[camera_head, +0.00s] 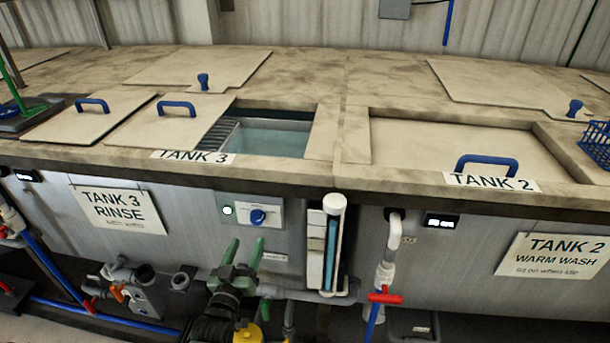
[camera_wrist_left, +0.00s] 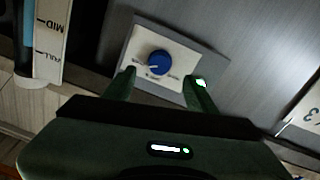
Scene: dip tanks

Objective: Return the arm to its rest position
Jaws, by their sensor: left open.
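My left gripper (camera_head: 244,252) has green fingers. In the head view it is low in the middle, in front of the tank 3 front panel, below the blue knob (camera_head: 258,216). Its two fingers stand apart with nothing between them. In the left wrist view the gripper (camera_wrist_left: 158,85) points at the panel, and the blue knob (camera_wrist_left: 159,62) on its pale plate shows beyond and between the fingertips. I cannot tell from the pictures whether the fingertips touch the panel. My right gripper is not in view.
Tank 3 (camera_head: 312,140) is partly open with water inside; its lids (camera_head: 150,127) lie to the left. Tank 2's lid (camera_head: 420,140) is closed. A sight gauge (camera_head: 333,245) and a red-handled valve (camera_head: 385,297) stick out to the right. Pipes and valves (camera_head: 120,275) crowd the lower left.

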